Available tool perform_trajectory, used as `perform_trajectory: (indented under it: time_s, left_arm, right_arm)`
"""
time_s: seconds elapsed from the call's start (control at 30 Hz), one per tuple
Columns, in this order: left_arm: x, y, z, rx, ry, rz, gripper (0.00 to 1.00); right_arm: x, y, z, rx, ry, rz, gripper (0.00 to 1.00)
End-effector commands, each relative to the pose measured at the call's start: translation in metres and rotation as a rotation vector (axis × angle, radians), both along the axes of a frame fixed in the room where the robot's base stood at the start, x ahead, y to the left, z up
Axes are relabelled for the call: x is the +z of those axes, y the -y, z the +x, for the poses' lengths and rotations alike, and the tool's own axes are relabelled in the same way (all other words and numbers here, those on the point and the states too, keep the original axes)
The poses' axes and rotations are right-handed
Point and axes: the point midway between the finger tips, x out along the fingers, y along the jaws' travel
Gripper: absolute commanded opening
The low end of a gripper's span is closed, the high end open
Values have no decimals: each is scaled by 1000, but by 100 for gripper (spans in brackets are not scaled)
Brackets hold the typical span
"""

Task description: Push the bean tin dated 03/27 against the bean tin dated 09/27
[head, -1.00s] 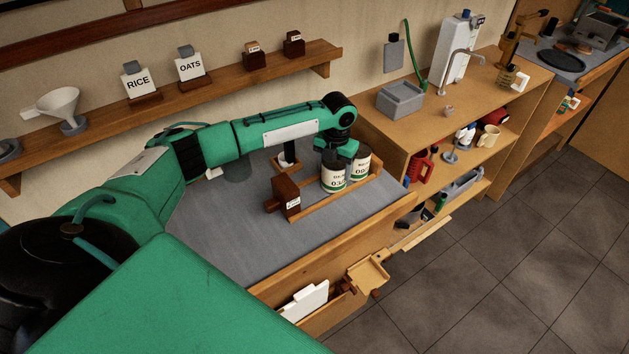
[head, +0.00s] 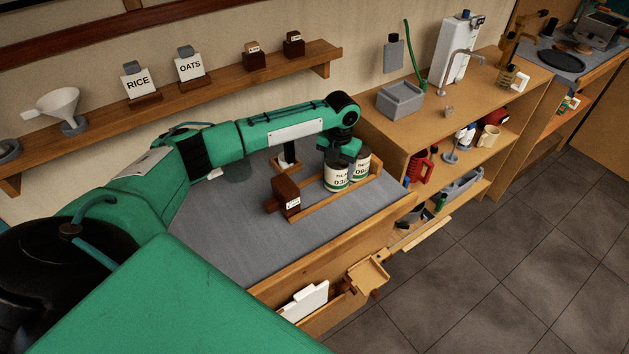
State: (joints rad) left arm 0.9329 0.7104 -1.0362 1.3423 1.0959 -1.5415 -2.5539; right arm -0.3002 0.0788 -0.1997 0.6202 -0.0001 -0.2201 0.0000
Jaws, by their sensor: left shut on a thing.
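The bean tin dated 03/27 (head: 337,178) is a white-labelled can with a dark top, standing upright in a low wooden rack on the grey worktop. Its label is partly readable as "03". The second bean tin (head: 360,168), with a label starting "0", stands just to its right in the same rack. The two tins look touching or nearly so; I cannot tell whether a gap is left. My left gripper (head: 339,160) points down at the top of the 03 tin and is shut on it, with its fingers partly hidden. My right gripper is not in view.
The wooden rack (head: 309,212) has a brown block with a tag (head: 287,197) at its left end. A dark post (head: 288,155) stands behind it. The grey worktop (head: 245,235) is clear in front. A wall shelf (head: 215,88) holds labelled containers.

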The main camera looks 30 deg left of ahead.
Motion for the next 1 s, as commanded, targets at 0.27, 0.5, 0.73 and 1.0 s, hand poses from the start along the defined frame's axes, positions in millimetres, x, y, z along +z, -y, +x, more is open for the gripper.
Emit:
perform_trajectory:
  time_s: [0.27, 0.5, 0.73, 1.0]
  left_arm:
    - [0, 0, 0, 1, 0, 0, 39]
    - [0, -1, -1, 1, -1, 0, 39]
    - [0, -1, -1, 1, 0, 1, 39]
    - [0, -1, -1, 1, 0, 1, 92]
  right_arm:
    - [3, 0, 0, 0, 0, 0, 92]
    - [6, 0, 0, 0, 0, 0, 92]
    - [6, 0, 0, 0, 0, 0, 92]
    - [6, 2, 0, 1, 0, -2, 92]
